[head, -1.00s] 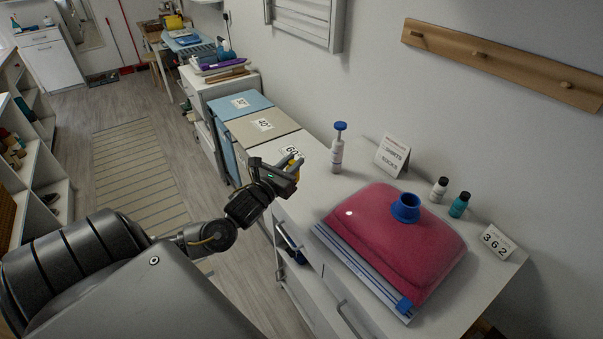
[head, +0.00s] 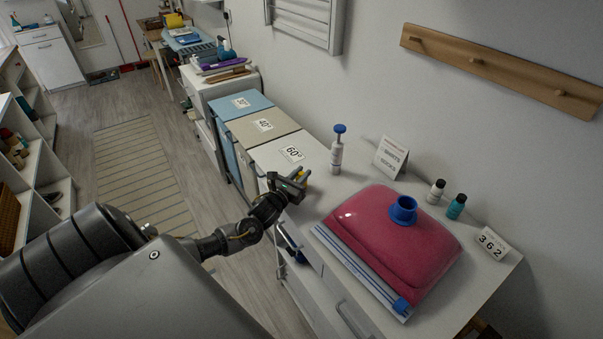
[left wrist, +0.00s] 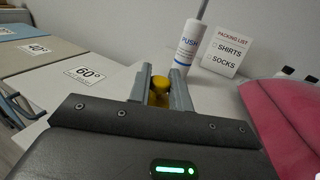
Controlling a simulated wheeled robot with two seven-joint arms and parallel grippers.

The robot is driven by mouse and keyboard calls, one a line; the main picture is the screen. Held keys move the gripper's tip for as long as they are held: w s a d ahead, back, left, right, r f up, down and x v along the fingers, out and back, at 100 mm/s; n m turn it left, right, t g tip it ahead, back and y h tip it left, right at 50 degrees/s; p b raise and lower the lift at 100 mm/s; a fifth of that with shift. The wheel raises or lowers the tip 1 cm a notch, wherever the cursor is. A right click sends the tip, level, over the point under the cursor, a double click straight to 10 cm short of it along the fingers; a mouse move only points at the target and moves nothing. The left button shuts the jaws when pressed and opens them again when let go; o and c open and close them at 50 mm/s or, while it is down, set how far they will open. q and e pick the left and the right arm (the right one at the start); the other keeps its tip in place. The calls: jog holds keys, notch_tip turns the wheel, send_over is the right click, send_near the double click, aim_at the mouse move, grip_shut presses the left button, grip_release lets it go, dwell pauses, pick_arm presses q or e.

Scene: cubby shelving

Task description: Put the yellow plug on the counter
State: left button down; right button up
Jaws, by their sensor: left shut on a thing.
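The yellow plug (left wrist: 159,90) is between the two fingers of my left gripper (left wrist: 160,92), which is shut on it. In the head view the left gripper (head: 300,181) is by the left front edge of the white counter (head: 315,207), with a bit of the yellow plug (head: 303,174) showing. I cannot tell whether the plug touches the counter. My right gripper is not in view.
A white pump bottle (head: 336,155) stands just beyond the gripper. A pink bag (head: 390,245) with a blue cap fills the counter's middle. A packing list sign (head: 391,157), two small bottles and a number card stand behind. Lidded bins (head: 265,126) adjoin at left.

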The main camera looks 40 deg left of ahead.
pick_arm(q)
jog(key=shift+f, duration=0.2)
jog(key=c, duration=1.3)
grip_release()
jog(key=shift+r, duration=0.15)
jog(key=s, duration=0.4)
jog(key=s+b, duration=0.1)
jog(key=s, duration=0.3)
jog(key=s+d+b, duration=0.1)
jog(key=s, duration=0.3)
jog(key=shift+d+f, duration=0.1)
jog(key=shift+f, duration=0.1)
jog(key=shift+w, duration=0.1)
